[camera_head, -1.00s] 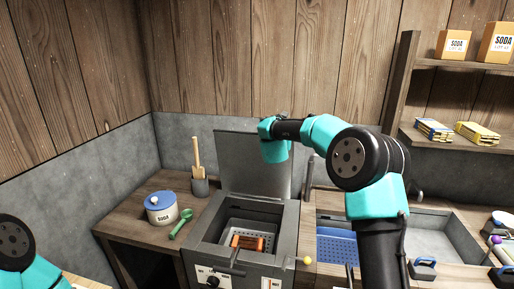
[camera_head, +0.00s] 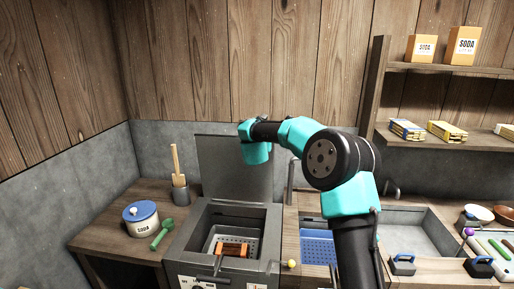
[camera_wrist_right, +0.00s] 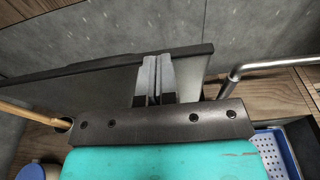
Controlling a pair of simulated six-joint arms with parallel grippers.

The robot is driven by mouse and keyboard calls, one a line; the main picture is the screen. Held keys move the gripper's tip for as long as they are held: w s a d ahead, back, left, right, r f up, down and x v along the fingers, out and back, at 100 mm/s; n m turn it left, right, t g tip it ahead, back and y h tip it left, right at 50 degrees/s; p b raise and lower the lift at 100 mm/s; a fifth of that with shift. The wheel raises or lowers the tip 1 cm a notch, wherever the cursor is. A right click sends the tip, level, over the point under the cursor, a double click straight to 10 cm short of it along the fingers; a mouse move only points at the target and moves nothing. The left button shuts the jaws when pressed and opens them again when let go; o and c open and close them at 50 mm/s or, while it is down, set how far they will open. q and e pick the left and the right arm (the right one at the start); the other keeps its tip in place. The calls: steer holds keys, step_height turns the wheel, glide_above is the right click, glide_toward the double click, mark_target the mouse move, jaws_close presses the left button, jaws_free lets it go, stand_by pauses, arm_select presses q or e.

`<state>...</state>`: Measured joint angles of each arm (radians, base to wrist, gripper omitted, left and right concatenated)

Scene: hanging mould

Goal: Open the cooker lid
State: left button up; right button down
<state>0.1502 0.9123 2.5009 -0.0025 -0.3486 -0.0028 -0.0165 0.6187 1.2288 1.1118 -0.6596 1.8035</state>
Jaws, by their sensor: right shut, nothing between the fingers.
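The grey cooker (camera_head: 180,262) stands at the middle of the counter. Its lid (camera_head: 222,165) is raised upright at the back, and the inside shows a perforated basket with an orange-brown block (camera_head: 232,249). My right arm reaches over from the right with its wrist in front of the lid; the fingers are hidden in the head view. In the right wrist view my right gripper (camera_wrist_right: 154,70) is shut and empty, its fingertips close to the lid's top edge (camera_wrist_right: 90,68). I cannot tell whether they touch. My left gripper is not in view.
Left of the cooker are a blue-lidded soda pot (camera_head: 141,222), a green scoop (camera_head: 161,235) and a holder with a wooden-handled tool (camera_head: 181,194). Shelves hold soda boxes (camera_head: 463,46).

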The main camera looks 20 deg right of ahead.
steer(key=v, duration=1.6)
steer(key=shift+s, duration=0.2)
